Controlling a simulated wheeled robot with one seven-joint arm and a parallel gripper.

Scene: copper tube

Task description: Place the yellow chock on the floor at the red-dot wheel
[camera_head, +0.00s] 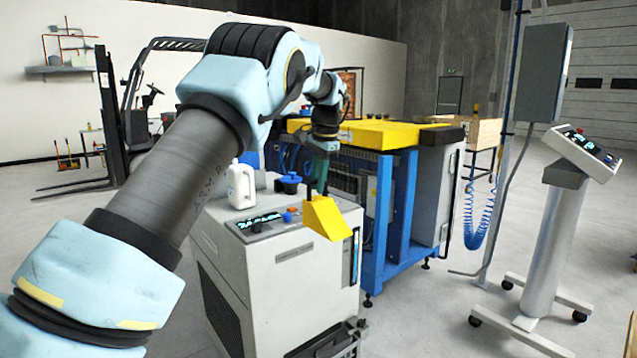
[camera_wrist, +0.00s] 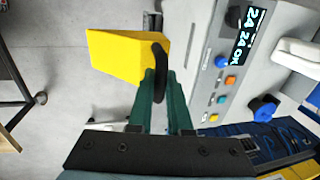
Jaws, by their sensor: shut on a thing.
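The yellow chock (camera_head: 326,218) is a wedge with a black loop handle. In the head view it hangs from my gripper (camera_head: 318,178), in front of the upper front edge of a grey machine. In the wrist view the chock (camera_wrist: 122,57) lies beyond the green fingers of my gripper (camera_wrist: 158,88), which are shut at its black handle. Bare floor and the machine's panel show behind it. No red dot on any wheel can be made out; the lower right of the grey machine is cut off by the frame.
The grey machine (camera_head: 285,275) with a control panel stands below my arm, bearing a white jug (camera_head: 241,187). A blue frame (camera_head: 398,215) with yellow covers stands behind. A pedestal console (camera_head: 552,245) on castors is right. Floor between them is open.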

